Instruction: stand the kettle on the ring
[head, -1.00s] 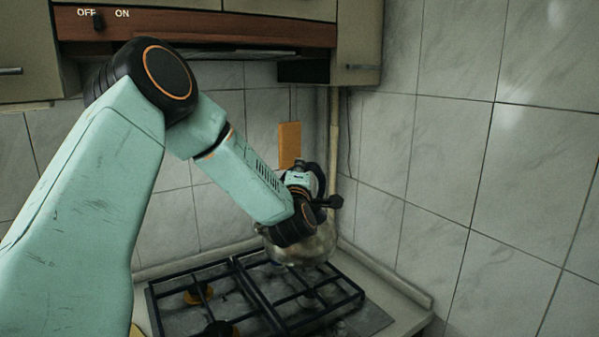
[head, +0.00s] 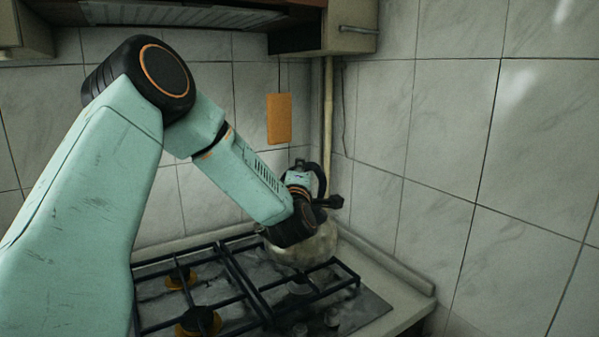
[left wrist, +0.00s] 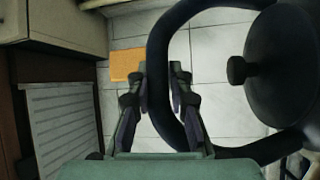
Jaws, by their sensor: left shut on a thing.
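The kettle (head: 305,248) has a pale, stained metal body and a dark looped handle (head: 319,175). It is over the back right of the hob, partly hidden by my left arm. I cannot tell whether its base touches the grate. My left gripper (left wrist: 159,88) is shut on the handle, which runs between its fingers in the left wrist view. The dark lid knob (left wrist: 237,70) shows to the right there. Below and in front of the kettle is a grey burner ring (head: 298,286) under the black grate (head: 262,297). My right gripper is out of view.
Two brass-coloured burners (head: 180,278) are on the hob's left. Tiled walls (head: 430,130) close in behind and to the right. A pipe (head: 328,110) and an orange board (head: 279,119) are behind the kettle. A hood (head: 190,14) hangs above.

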